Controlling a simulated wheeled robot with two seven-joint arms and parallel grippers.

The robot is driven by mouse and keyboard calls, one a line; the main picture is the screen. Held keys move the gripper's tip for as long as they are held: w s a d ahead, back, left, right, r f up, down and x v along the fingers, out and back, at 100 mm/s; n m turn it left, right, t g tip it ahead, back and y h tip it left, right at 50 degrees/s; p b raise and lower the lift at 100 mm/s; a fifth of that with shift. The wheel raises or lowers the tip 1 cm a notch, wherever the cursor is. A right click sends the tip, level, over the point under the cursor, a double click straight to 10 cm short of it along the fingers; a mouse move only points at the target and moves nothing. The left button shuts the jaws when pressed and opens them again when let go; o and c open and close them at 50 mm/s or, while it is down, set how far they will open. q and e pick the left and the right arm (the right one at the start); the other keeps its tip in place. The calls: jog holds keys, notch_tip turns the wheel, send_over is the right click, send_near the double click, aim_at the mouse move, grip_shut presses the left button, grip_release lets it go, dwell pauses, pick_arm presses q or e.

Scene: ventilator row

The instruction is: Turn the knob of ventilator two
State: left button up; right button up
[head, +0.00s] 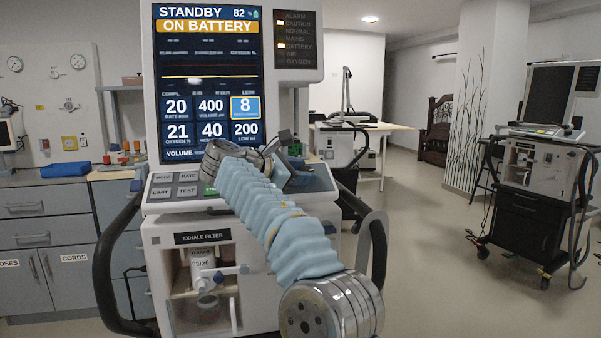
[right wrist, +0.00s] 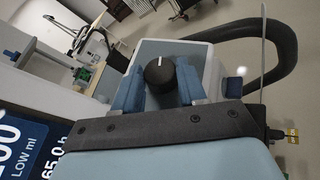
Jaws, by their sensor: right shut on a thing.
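A ventilator stands right in front of me in the head view, with a lit screen (head: 208,85) reading STANDBY, ON BATTERY. Its control panel (head: 161,192) slopes below the screen, and a box marked 8 is highlighted. In the right wrist view a round black knob (right wrist: 159,74) with a white mark sits on the panel's corner. My right gripper (right wrist: 158,84) has its two blue fingers on either side of the knob, shut on it. In the head view my right arm and gripper (head: 295,174) cover the knob. My left gripper is not in view.
A black handle bar (head: 105,255) curves out at the ventilator's left side. Another ventilator (head: 540,165) stands at the right with a dark screen. Grey drawers (head: 40,240) line the left wall. The floor (head: 440,270) between the ventilators is clear.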

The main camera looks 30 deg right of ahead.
jog(key=shift+g, duration=0.3)
jog(key=o, duration=1.1)
jog(key=shift+c, duration=0.2)
